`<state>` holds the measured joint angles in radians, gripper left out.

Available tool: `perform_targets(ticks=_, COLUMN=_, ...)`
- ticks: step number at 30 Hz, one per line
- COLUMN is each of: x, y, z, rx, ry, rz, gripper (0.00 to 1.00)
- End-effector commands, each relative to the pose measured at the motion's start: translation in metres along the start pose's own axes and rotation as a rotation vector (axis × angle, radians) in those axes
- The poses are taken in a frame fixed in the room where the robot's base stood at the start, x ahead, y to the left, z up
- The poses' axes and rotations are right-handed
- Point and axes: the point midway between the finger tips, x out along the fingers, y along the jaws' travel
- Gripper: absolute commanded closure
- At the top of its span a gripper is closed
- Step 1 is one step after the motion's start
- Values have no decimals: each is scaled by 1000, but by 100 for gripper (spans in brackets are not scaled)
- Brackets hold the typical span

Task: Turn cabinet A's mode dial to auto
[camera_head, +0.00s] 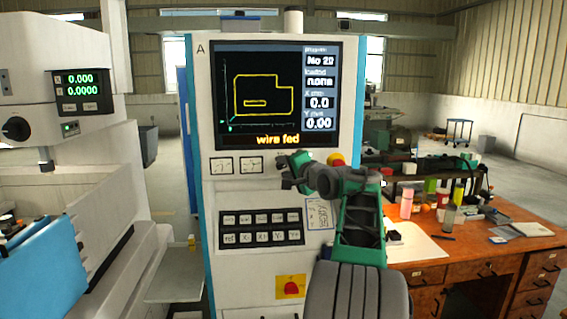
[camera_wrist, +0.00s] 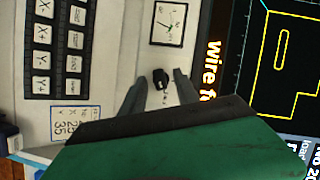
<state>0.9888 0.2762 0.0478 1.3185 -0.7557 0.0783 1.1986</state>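Cabinet A (camera_head: 203,90) stands upright in the head view, with the letter A at its top left and a lit screen (camera_head: 262,95) reading "wire fed". The mode dial, a small black knob (camera_wrist: 161,78), shows in the wrist view on the pale panel beside a gauge (camera_wrist: 168,24). Its markings are too small to read. My gripper (camera_wrist: 160,82) is open, with one fingertip on each side of the knob; I cannot tell whether they touch it. In the head view my gripper (camera_head: 288,172) is at the panel right of the gauges and largely hides the dial.
A black button pad (camera_head: 261,228) and a red switch on a yellow plate (camera_head: 291,287) are below. A red knob (camera_head: 336,159) sits just right of my gripper. A cluttered wooden desk (camera_head: 480,262) stands at right, and a white machine (camera_head: 40,160) at left.

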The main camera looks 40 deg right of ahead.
Motion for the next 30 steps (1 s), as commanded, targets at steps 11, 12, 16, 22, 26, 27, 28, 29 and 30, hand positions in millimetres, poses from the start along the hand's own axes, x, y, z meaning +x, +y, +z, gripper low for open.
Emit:
perform_targets(ticks=11, x=8, y=0, z=0, rx=-2, ry=1, rz=1, gripper=67)
perform_targets(ticks=12, x=8, y=0, z=0, rx=-2, ry=1, rz=1, gripper=70)
perform_targets(ticks=16, x=7, y=1, z=0, rx=-2, ry=1, rz=1, gripper=81)
perform_targets(ticks=22, x=7, y=1, z=0, rx=-2, ry=1, rz=2, gripper=97)
perform_targets(ticks=26, x=7, y=1, z=0, rx=-1, ry=1, rz=2, gripper=100)
perform_targets(ticks=27, x=7, y=1, z=0, rx=-1, ry=1, rz=2, gripper=100)
perform_targets(ticks=28, x=7, y=1, z=0, rx=-1, ry=1, rz=2, gripper=100)
perform_targets(ticks=29, x=7, y=1, z=0, rx=-1, ry=1, rz=2, gripper=100)
perform_targets(ticks=30, x=7, y=1, z=0, rx=-2, ry=1, rz=2, gripper=100)
